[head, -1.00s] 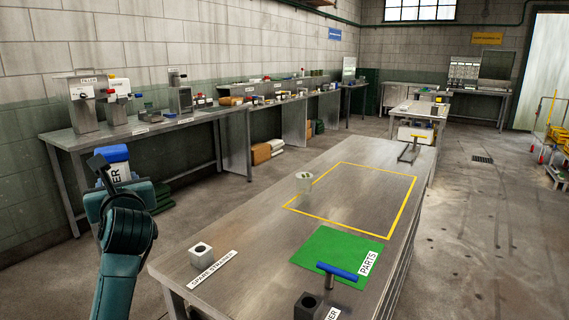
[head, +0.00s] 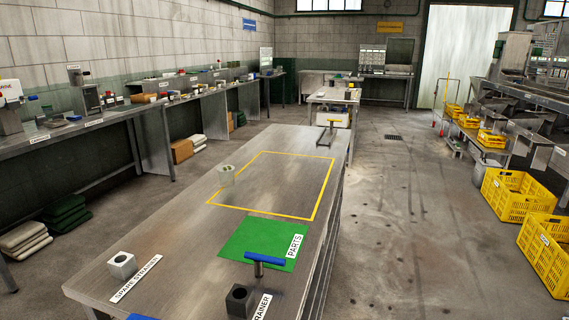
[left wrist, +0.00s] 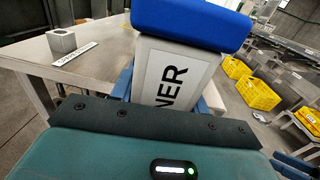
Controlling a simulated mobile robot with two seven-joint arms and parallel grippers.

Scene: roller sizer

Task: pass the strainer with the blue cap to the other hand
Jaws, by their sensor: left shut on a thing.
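The strainer with the blue cap (left wrist: 190,22) fills the top of the left wrist view, its pale grey body labelled with letters ending in "NER". My left gripper (left wrist: 170,88) is shut on this body, with a blue finger on each side. In the head view only a sliver of blue (head: 141,317) shows at the bottom edge, likely the cap. The strainer is beside the near left end of the steel table (head: 190,235). My right gripper is not in view.
Yellow crates (head: 512,195) stand right.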

